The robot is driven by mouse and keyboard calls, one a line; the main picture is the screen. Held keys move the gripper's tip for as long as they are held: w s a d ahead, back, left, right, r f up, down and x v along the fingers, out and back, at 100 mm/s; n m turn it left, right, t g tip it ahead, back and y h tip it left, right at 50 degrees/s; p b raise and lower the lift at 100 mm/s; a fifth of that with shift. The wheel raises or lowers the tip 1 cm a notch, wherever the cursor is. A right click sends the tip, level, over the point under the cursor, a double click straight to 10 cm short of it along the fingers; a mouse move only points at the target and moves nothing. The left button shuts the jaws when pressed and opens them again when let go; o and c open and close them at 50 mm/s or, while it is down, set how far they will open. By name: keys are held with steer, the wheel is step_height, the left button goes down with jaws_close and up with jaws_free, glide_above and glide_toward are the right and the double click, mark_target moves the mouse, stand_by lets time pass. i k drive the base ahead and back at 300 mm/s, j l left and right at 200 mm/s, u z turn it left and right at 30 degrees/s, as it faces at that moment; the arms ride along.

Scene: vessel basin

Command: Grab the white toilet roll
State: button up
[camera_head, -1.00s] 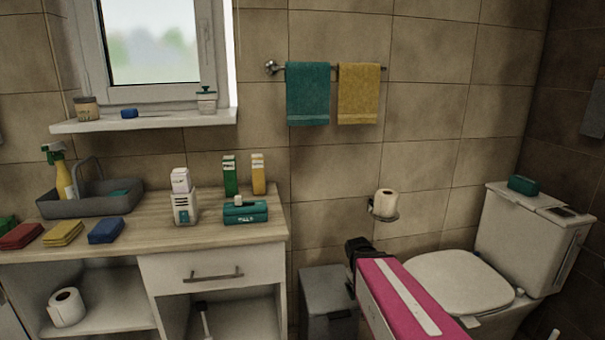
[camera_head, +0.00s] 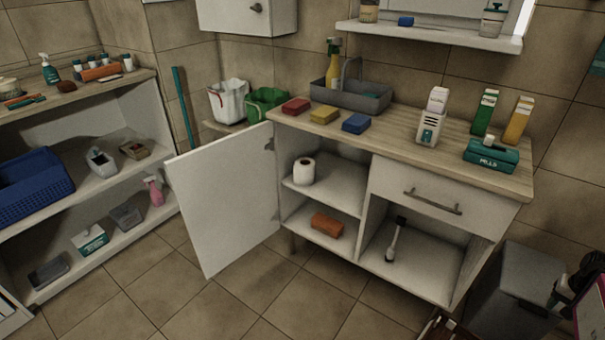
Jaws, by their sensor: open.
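A white toilet roll (camera_head: 304,171) stands upright on the upper shelf inside the open left compartment of the wooden-topped cabinet (camera_head: 395,128). Its dark core hole shows on top. My gripper (camera_head: 562,292) is the black end of my pink and white arm at the right edge, partly cut off. It is open and well to the right of the roll, with the cabinet's right part between them. Nothing shows in it.
The white cabinet door (camera_head: 222,205) stands open left of the roll. A grey bin (camera_head: 515,290) is at right.

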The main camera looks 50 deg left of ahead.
mark_target(304, 168)
steer(key=k+j, duration=0.25)
steer(key=k+j+u, duration=0.15)
steer(key=j, duration=0.3)
steer(key=k+j, duration=0.3)
steer(key=k+j+u, duration=0.1)
steer(key=k+j, duration=0.15)
steer(key=j, duration=0.2)
steer(key=j+u, duration=0.15)
steer(key=u, duration=0.95)
steer(key=i+l+u, duration=0.2)
steer(key=i+l, duration=0.2)
